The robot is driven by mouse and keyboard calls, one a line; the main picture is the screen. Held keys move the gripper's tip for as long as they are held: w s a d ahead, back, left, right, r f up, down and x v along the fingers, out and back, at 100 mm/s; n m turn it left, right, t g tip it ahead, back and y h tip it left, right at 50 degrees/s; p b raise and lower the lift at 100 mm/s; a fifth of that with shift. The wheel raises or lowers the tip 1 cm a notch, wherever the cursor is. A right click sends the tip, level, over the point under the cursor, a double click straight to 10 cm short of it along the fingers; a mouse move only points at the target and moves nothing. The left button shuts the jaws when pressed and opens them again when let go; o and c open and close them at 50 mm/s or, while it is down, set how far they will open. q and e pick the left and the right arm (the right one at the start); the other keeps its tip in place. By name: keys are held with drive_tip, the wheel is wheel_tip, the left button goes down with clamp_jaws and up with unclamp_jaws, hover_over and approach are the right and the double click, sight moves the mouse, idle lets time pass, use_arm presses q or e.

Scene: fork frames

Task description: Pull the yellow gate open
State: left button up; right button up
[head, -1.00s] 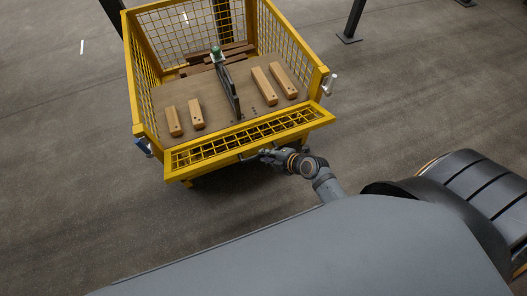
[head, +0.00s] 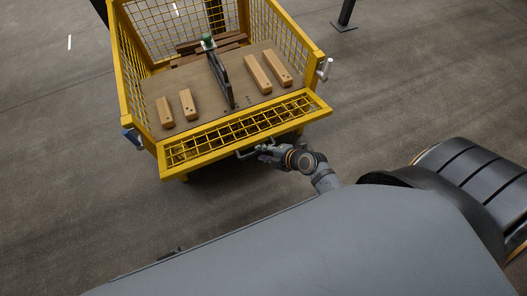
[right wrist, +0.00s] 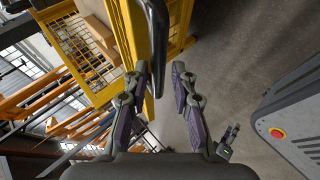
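The yellow gate (head: 180,151) is the mesh front panel of a yellow cage trolley. It leans outward at the near side, its mesh face seen from above. A bar handle (head: 247,153) is on its outer side. My right gripper (head: 265,153) is at this handle. In the right wrist view the dark handle bar (right wrist: 158,35) runs down toward the space between the fingertips of my right gripper (right wrist: 160,80), close to the left finger. The fingers are apart. A small dark gripper-like part (right wrist: 228,140), perhaps my left gripper, is too small to read.
The trolley's deck (head: 205,112) holds several wooden blocks (head: 258,74) and a dark upright bracket (head: 221,80) with a green top. Open floor (head: 420,80) lies right of the trolley.

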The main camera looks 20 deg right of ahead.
drive_tip(key=shift+o, duration=0.6)
drive_tip(key=shift+r, duration=0.1)
drive_tip(key=v, duration=1.2)
